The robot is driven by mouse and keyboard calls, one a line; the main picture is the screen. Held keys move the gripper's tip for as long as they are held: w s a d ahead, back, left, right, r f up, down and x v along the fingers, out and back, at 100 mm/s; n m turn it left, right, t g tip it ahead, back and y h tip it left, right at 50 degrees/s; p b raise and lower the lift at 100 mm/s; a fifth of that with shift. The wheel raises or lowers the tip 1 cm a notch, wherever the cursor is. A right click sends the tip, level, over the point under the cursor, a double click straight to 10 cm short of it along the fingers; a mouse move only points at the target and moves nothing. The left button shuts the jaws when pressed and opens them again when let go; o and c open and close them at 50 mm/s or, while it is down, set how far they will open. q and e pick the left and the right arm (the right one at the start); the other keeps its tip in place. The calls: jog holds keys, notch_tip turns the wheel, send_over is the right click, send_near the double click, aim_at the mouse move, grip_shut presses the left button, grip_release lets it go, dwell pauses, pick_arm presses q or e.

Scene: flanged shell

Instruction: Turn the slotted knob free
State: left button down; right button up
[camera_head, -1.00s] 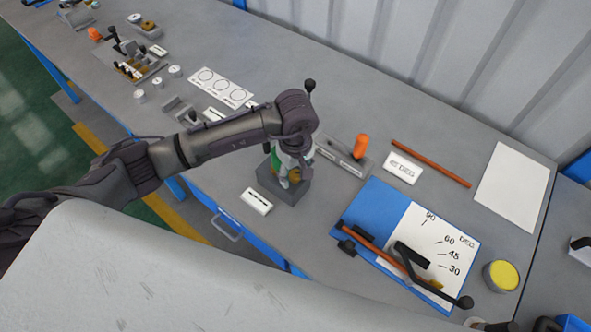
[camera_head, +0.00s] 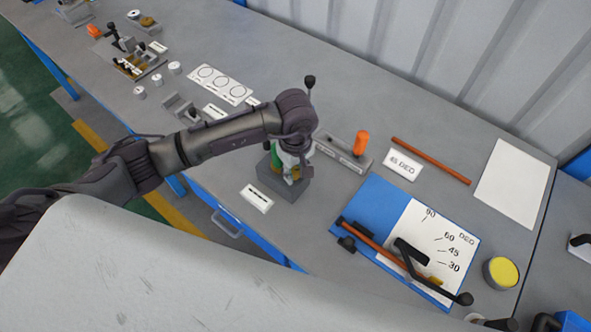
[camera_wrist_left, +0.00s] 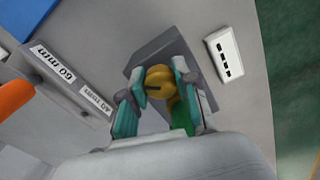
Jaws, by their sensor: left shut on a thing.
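A brass-coloured slotted knob (camera_wrist_left: 160,82) sits on a grey block (camera_wrist_left: 150,55). In the left wrist view my left gripper (camera_wrist_left: 163,86) has one teal-padded finger on each side of the knob and is shut on it. A slot line shows on the knob's face. In the head view my left gripper (camera_head: 291,168) points down at the grey block (camera_head: 285,188), and the arm and fingers hide most of the knob. Something green shows beside the knob under the gripper. My right gripper is not in view.
A white label with dark marks (camera_head: 257,197) lies in front of the block. A grey stepped gauge with an orange knob (camera_head: 361,145) stands to the right. A blue board with an angle scale (camera_head: 375,205) lies nearer. The back wall borders the bench.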

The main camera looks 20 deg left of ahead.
aim_at(296, 170)
pick_arm(q)
jog(key=n+b, duration=0.3)
jog(key=b, duration=0.1)
jog(key=shift+w+f+n, duration=0.15)
jog(key=shift+f+n, duration=0.05)
jog(key=shift+n, duration=0.2)
jog(key=n+b, duration=0.2)
jog(key=shift+r+n+b, duration=0.1)
jog(key=shift+n+b, duration=0.2)
jog(key=shift+b, duration=0.1)
jog(key=shift+r+n+b, duration=0.1)
jog(key=shift+n+b, duration=0.4)
jog(key=shift+n, duration=0.2)
jog(key=c, duration=0.8)
grip_release()
jog(key=shift+c, duration=0.2)
notch_tip(296, 170, up, 12)
